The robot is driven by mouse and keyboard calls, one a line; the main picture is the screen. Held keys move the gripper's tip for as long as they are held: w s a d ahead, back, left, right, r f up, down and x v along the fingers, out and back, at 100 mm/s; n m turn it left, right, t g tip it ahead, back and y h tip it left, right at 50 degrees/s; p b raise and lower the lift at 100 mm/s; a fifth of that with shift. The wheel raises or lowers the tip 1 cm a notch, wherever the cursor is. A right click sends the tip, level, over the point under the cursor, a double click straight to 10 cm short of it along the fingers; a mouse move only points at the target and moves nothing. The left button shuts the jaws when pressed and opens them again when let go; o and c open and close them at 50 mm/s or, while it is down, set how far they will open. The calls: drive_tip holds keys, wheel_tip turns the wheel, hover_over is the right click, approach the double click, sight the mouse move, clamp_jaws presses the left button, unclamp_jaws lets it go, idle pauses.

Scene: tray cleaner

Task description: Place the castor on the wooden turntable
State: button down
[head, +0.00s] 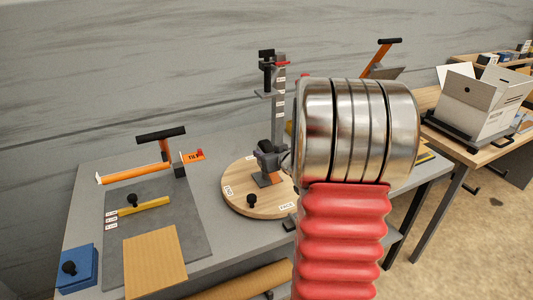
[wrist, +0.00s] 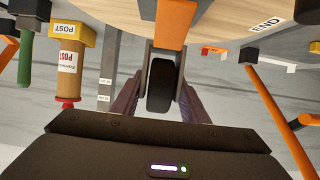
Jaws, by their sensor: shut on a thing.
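The castor has a black wheel (wrist: 160,86) and an orange bracket (wrist: 176,24), both plain in the wrist view. My gripper (wrist: 163,62) is shut on the wheel, one finger on each side. In the head view my gripper (head: 268,152) is above the wooden turntable (head: 238,207), with the castor's orange bracket (head: 268,180) pointing down toward the wood. I cannot tell whether the castor touches the surface. The turntable also shows at the top of the wrist view (wrist: 222,18). My forearm hides its right side in the head view.
A black knob (head: 250,200) stands at the turntable's front. A grey post (head: 279,105) with clamps rises behind it. Left are an orange-handled tool (head: 135,174), a dark mat (head: 185,215), a tan pad (head: 155,260) and a blue block (head: 77,269). A white box (head: 480,105) stands right.

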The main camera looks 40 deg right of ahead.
drive_tip(key=c, duration=1)
unclamp_jaws()
drive_tip(key=shift+c, duration=0.2)
drive_tip(key=shift+r, duration=0.1)
drive_tip(key=v, duration=1.2)
drive_tip(key=a+r+g+h, duration=0.25)
drive_tip(key=a+r, duration=0.25)
drive_tip(key=a, duration=0.5)
drive_tip(key=s+a+f+n+g+y, duration=0.1)
drive_tip(key=s+a, duration=0.3)
drive_tip(key=a, duration=0.4)
drive_tip(key=s+a+f+n+g+y, duration=0.1)
drive_tip(key=s+a+g+y, duration=0.1)
drive_tip(key=s+a, duration=0.3)
drive_tip(key=s+a+f+n+g+y, duration=0.1)
drive_tip(key=s+a, duration=0.4)
drive_tip(key=a, duration=0.6)
drive_tip(key=shift+a+f+g+y, duration=0.15)
drive_tip(key=shift+a+g+y, duration=0.25)
drive_tip(key=shift+y, duration=0.75)
